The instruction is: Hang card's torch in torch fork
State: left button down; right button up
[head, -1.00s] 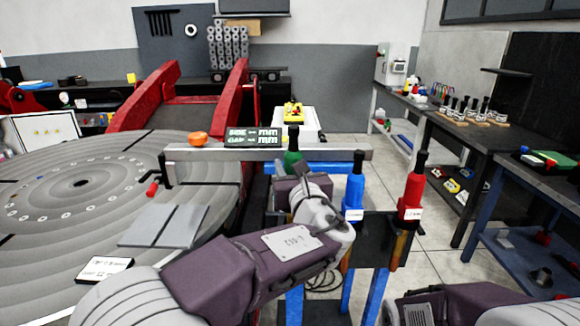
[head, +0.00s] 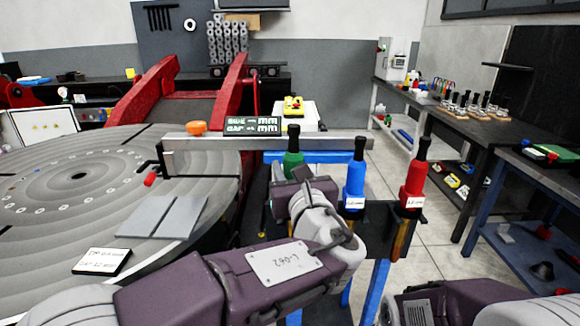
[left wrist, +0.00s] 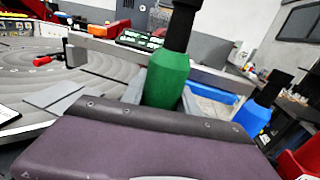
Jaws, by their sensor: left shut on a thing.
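My left gripper (head: 292,184) is shut on the green torch (head: 293,160), which stands upright with its black top up. The left wrist view shows the green torch (left wrist: 166,80) close up, with a grey finger beside it. Its lower end is hidden by my gripper and arm. A blue torch (head: 354,184) and a red torch (head: 413,185) with white labels hang upright in a dark rack (head: 376,216) with blue legs, just right of my gripper. The fork for the green torch is hidden. A card (head: 103,262) lies on the round table; its print is too small to read. My right gripper is out of view.
A long grey beam (head: 340,143) runs behind the torches, bearing an orange object (head: 197,127) and a green-lettered display (head: 252,126). The large grey round table (head: 60,215) fills the left. Dark workbenches (head: 480,140) line the right, with open floor before them.

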pick_arm(q)
jog(key=shift+a+b+v, duration=0.1)
jog(key=shift+a+v, duration=0.1)
jog(key=shift+v, duration=0.75)
jog(key=shift+a+b+v, duration=0.15)
jog(key=shift+a+v, duration=0.05)
jog(key=shift+v, duration=0.7)
jog(key=shift+a+b+v, duration=0.1)
jog(key=shift+a+v, duration=0.1)
jog(key=shift+v, duration=0.75)
jog(key=shift+r, duration=0.1)
